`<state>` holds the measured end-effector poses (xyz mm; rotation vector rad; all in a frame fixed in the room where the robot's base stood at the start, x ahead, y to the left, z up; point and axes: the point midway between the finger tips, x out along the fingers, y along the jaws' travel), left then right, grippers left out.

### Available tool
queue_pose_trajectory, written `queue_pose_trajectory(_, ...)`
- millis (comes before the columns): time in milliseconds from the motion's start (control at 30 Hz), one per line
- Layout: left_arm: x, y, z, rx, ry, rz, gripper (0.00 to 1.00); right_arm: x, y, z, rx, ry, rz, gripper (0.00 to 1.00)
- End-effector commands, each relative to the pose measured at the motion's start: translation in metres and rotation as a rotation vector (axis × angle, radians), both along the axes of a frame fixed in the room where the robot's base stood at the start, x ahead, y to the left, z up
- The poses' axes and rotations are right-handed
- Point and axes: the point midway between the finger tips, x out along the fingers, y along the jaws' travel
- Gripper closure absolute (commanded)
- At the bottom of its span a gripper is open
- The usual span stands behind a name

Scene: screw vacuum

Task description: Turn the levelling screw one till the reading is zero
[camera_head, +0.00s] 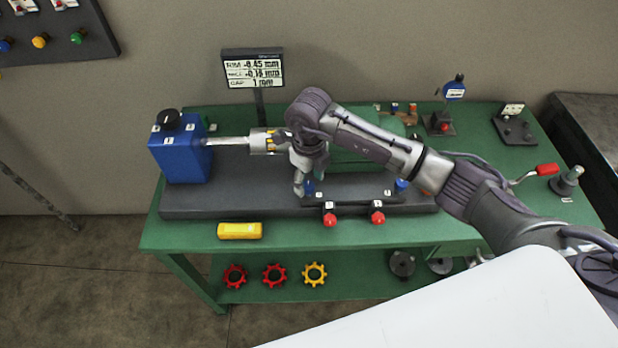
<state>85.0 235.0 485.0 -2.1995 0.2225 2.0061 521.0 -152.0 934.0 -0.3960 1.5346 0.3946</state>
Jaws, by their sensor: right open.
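A display (253,68) on a post shows several lines; the top one seems to read -0.45 mm and the one below +0.15 mm. My right gripper (300,190) points down, open, beside a blue knob (309,187) at the front of the dark base plate; it partly hides this knob, and contact cannot be told. Another blue knob (401,185) is further right. Two red knobs, a left one (330,220) and a right one (378,218), stick out at the front edge. Small number tags sit by the knobs, too small to read surely. My left gripper is out of view.
A blue box (181,152) with a black dial stands left, its shaft running to a coupling (264,142). A green motor (365,145) is behind my arm. A yellow device (239,231) lies at the front of the green table (290,237). A dial gauge (454,90) stands back right.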

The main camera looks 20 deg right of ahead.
Motion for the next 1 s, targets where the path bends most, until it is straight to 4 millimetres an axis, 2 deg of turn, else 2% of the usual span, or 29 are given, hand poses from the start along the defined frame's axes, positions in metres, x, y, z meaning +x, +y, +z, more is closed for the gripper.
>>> queue_pose_trajectory(167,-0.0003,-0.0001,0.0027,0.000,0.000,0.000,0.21,-0.0005,0.0003,-0.0107,0.001,0.000,0.002,0.43)
queue_pose_trajectory(433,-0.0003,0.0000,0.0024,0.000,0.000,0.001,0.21,-0.0003,0.0003,-0.0120,0.000,0.000,0.002,0.43)
queue_pose_trajectory(767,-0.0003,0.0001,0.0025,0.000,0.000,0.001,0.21,-0.0003,0.0003,-0.0115,0.001,0.000,0.001,0.98)
queue_pose_trajectory(1000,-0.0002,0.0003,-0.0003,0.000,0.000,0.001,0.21,0.0000,0.0000,-0.0121,0.000,-0.001,0.014,1.00)
